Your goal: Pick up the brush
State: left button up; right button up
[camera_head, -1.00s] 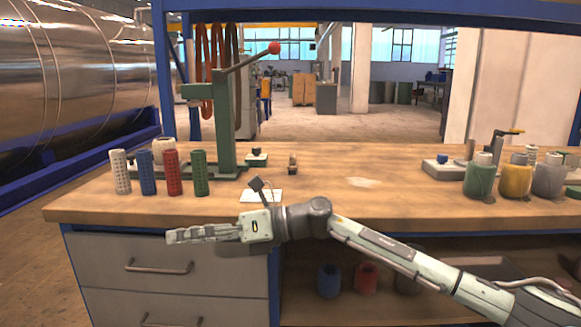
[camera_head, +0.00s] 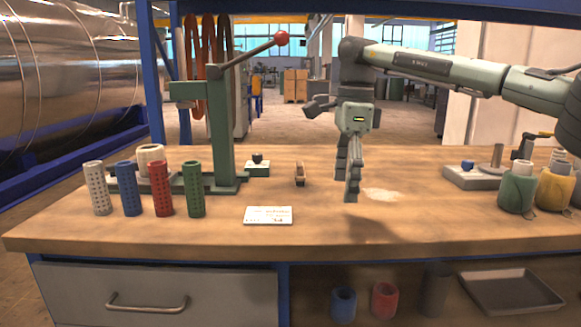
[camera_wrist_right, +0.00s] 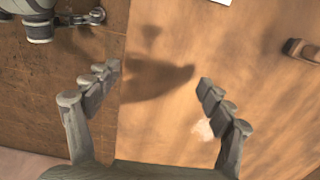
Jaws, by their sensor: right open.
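The brush (camera_head: 300,174) appears to be the small brown wooden piece with a dark band, lying on the workbench behind the white card. It is small in the head view. In the right wrist view the same brown piece (camera_wrist_right: 302,50) lies at the far right edge, outside the fingers. My right gripper (camera_head: 350,188) points down above the bench, to the right of the brush and apart from it. In the wrist view my right gripper (camera_wrist_right: 158,78) has its fingers spread wide with only bench and shadow between them. My left gripper is not in view.
A green lever press (camera_head: 222,130) stands left of the brush. Red, blue, green and white perforated cylinders (camera_head: 163,190) stand at the bench's left. A white card (camera_head: 268,215) lies in front. Jars (camera_head: 517,195) stand at the right. A pale patch (camera_head: 380,195) marks the bench.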

aim_at(300, 173)
jog(key=i+j, duration=0.25)
jog(key=i, duration=0.15)
jog(key=i+j, duration=0.25)
jog(key=i, duration=0.15)
